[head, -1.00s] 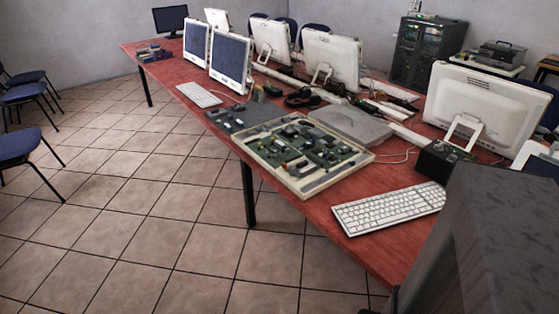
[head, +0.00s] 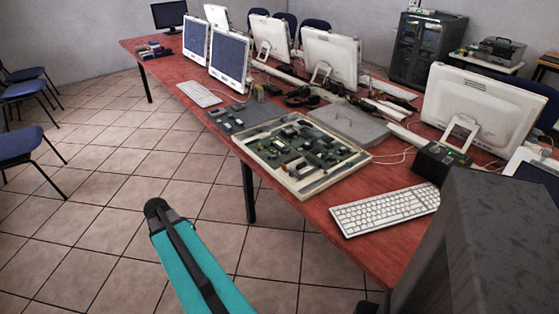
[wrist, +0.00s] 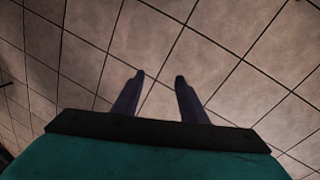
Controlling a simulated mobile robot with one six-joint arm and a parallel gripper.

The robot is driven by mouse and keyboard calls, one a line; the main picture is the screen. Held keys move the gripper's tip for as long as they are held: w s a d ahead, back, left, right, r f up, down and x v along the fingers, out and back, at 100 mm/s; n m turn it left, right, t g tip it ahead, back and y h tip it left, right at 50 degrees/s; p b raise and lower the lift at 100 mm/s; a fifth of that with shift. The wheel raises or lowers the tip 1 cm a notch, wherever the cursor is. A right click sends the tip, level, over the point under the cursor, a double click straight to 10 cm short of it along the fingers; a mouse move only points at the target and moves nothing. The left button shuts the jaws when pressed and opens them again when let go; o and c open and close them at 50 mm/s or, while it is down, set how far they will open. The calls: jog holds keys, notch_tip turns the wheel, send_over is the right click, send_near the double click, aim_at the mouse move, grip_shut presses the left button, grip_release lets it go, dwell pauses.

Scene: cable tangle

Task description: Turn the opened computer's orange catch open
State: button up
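The opened computer (head: 248,155) lies flat on the red table in the head view, a pale shallow case with green circuit boards showing. Its orange catch is too small to make out. In the wrist view my gripper (wrist: 159,78) has its two dark fingers apart, with only floor tiles between and beyond them. In the head view a teal and black part of my arm (head: 190,255) rises from the bottom edge, over the floor to the left of and in front of the computer. The fingers touch nothing.
A white keyboard (head: 385,211) lies at the table's near end, and a black box (head: 441,163) stands behind it. A grey flat panel (head: 348,125) lies behind the computer. Several white monitors (head: 484,107) stand along the red table (head: 318,218).

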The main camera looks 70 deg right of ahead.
jog(key=s+d+r+m+p, duration=0.1)
jog(key=s+d+r+m, duration=0.15)
jog(key=d+r, duration=0.65)
notch_tip(320, 180, up, 28)
jog(key=f+m+h+p, duration=0.1)
jog(key=m+h+p, duration=0.2)
jog(key=m, duration=0.7)
send_over(283, 165)
jog(key=w+a, duration=0.3)
jog(key=a, duration=0.2)
jog(key=shift+w+r, duration=0.2)
jog(key=shift+r, duration=0.05)
jog(key=shift+f, duration=0.1)
jog(key=shift+y, duration=0.3)
jog(key=shift+p+x, duration=0.7)
jog(key=shift+x, duration=6.15)
jog(key=shift+s+d, duration=0.1)
jog(key=shift+s, duration=0.05)
jog(key=shift+c, duration=0.3)
